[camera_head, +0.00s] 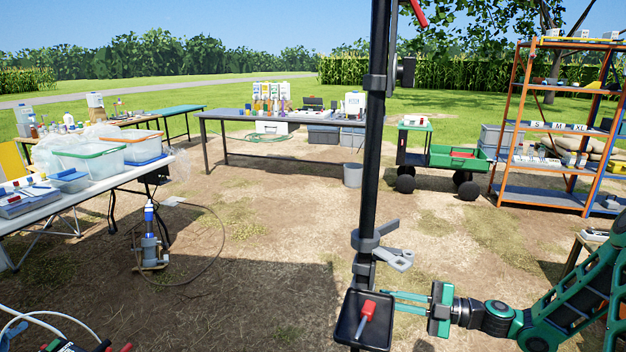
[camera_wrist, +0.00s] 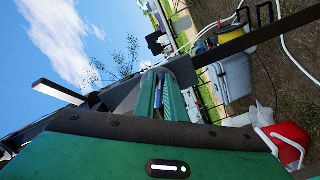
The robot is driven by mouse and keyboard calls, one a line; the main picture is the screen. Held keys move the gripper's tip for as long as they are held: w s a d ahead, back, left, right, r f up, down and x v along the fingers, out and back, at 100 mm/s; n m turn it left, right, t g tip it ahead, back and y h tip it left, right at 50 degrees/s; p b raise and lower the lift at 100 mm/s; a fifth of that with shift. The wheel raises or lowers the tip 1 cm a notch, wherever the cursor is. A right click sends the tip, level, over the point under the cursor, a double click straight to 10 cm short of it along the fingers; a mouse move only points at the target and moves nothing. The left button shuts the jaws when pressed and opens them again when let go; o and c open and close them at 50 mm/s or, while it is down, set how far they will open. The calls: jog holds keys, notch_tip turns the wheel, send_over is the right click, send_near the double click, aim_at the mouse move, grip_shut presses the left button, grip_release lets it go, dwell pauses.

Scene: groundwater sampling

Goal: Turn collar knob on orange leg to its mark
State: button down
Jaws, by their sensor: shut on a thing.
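A black upright post (camera_head: 378,150) with collars stands close in front in the head view. No orange marking shows on it, and no mark for the knob can be made out. My gripper (camera_head: 392,302) reaches in from the right, its two green fingers nearly level and ending at the post's lower part, just above a black tray. In the wrist view my gripper (camera_wrist: 165,92) has its fingers close together against a dark grey collar (camera_wrist: 183,70) on the post. It is shut on a part there, seemingly the collar knob, which is mostly hidden by the fingers.
A grey clamp lever (camera_head: 396,258) juts right from the post above my fingers. The black tray (camera_head: 343,330) below holds a red-handled tool (camera_head: 367,312). Tables, a green cart (camera_head: 455,157) and an orange-framed shelf (camera_head: 505,130) stand farther back.

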jog(key=shift+w+d+r, duration=0.1)
jog(key=shift+w, duration=0.05)
jog(key=shift+w+r+n, duration=0.1)
jog(key=shift+r+n, duration=0.1)
jog(key=shift+n, duration=1.3)
jog(key=shift+r+n, duration=0.15)
jog(key=shift+n, duration=0.55)
jog(key=c, duration=1.8)
grip_release()
jog(key=shift+o, duration=0.2)
jog(key=v, duration=1)
jog(key=shift+d, duration=0.4)
